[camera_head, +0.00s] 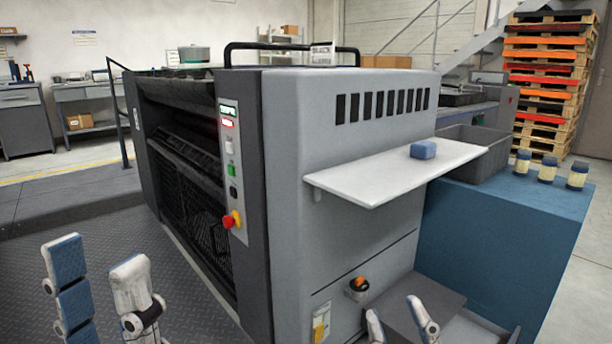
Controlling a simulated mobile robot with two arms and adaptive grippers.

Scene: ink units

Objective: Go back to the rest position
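My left gripper (98,250) is at the bottom left, in front of the dark metal floor plate. Its two fingers stand upright and apart, one showing blue pads, with nothing between them. My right gripper (393,306) is at the bottom edge, in front of the lower part of the grey press (340,165). Only its two fingertips show, apart and with nothing visible between them. The rest of the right gripper is below the picture.
A white shelf (370,183) juts from the press and bears a blue block (423,150). A blue bench (510,225) at right holds a grey bin (468,150) and three small jars (547,170). Stacked pallets (545,85) stand behind. The floor plate (120,235) at left is clear.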

